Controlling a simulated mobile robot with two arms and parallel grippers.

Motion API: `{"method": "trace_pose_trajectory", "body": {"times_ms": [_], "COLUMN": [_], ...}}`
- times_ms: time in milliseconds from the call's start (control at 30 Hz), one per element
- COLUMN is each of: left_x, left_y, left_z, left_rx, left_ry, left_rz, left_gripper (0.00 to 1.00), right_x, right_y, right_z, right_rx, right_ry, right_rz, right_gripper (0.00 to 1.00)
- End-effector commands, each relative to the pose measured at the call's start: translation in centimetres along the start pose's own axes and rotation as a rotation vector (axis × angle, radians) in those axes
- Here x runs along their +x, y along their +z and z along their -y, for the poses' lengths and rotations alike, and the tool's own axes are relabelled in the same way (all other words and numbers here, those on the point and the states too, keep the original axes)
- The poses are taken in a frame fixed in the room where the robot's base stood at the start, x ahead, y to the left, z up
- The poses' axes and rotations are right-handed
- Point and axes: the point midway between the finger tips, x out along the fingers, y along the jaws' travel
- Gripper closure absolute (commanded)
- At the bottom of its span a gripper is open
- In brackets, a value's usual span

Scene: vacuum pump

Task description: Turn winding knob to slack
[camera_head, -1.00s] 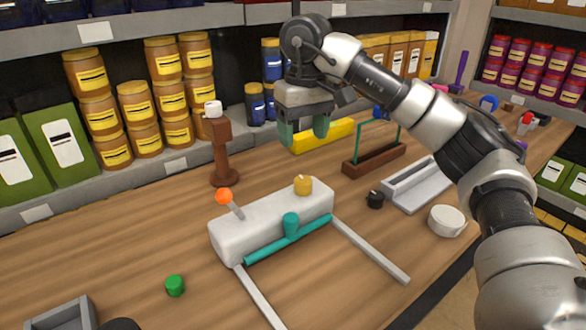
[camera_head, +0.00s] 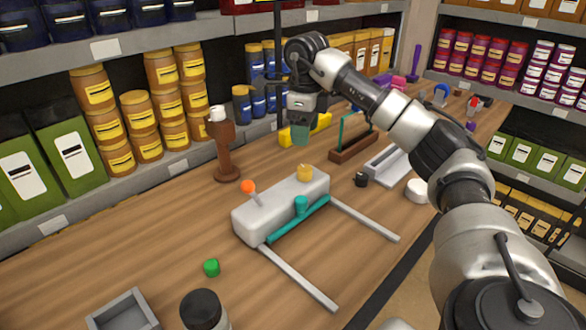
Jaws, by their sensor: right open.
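A white block-shaped device (camera_head: 282,208) lies on the wooden table on two pale rails. A yellow knob (camera_head: 305,173) sits on its top at the right end. No label shows which one is the winding knob. My right gripper (camera_head: 301,136) points down above and behind the yellow knob, apart from it and empty. Its greenish fingers overlap from this angle, but it is open. My left gripper is out of view.
A brown post (camera_head: 224,150) stands behind the device to the left. A black knob-like piece (camera_head: 361,180), a white tray (camera_head: 388,165) and a white round piece (camera_head: 417,190) lie to the right. A green piece (camera_head: 211,267) and a dark-topped jar (camera_head: 203,312) are in front.

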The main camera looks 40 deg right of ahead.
Motion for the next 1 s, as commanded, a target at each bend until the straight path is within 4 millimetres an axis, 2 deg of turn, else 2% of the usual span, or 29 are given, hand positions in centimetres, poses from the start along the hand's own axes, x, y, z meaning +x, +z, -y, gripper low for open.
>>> {"method": "trace_pose_trajectory", "body": {"times_ms": [133, 233, 500, 700, 1000], "left_x": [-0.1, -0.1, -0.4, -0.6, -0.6], "left_y": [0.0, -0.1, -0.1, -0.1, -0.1], "left_z": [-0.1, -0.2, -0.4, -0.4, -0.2], "left_rx": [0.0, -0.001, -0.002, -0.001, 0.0], "left_ry": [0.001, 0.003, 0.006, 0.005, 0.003], "left_rz": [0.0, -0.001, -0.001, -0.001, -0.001], "left_gripper": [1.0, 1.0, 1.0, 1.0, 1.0], "right_x": [0.5, 1.6, 6.7, 9.6, 10.9], "right_y": [-0.3, -0.3, -0.3, -0.3, -0.3], "right_z": [0.2, 0.2, 0.2, 0.2, 0.2], "right_rx": [0.058, 0.058, 0.055, 0.054, 0.054], "right_ry": [-0.001, 0.0, 0.001, 0.001, -0.001], "right_rz": [-0.003, -0.005, -0.006, -0.003, -0.002], "right_gripper": [0.35, 0.35, 0.35, 0.35, 0.35]}}
